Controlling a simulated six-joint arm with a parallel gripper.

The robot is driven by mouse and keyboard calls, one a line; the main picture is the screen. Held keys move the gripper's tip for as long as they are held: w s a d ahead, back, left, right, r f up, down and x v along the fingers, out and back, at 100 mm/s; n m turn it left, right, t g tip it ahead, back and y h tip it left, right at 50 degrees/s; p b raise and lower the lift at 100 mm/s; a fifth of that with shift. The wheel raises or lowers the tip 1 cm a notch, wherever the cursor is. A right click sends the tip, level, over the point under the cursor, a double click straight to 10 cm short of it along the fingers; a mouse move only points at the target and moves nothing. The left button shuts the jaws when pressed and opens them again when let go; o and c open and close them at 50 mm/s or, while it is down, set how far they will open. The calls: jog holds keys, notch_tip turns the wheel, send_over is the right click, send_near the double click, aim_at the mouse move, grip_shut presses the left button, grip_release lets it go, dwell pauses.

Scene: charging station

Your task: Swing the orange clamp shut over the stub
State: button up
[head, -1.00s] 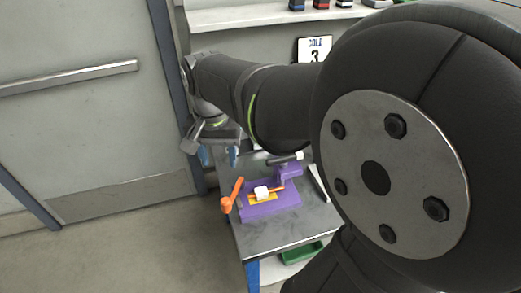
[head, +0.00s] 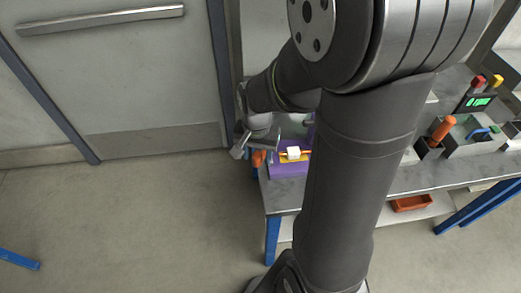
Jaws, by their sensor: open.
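The orange clamp (head: 258,159) shows as a small piece at the left edge of the purple base (head: 290,172); most of it is hidden by my gripper. A white stub (head: 293,153) sits over a yellow strip on the base, with a thin orange bar beside it. My gripper (head: 255,150) is open, pointing down at the base's left side, close to the clamp. I cannot tell whether it touches the clamp. My arm hides the right part of the base.
The grey bench (head: 285,196) carries the base near its left end. To the right stand grey holders with an orange-handled item (head: 444,129) and a box with a green display (head: 478,102). A red bin (head: 411,203) is on the lower shelf. A door is at left.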

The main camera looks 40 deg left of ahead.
jog(key=shift+f, duration=0.45)
grip_shut()
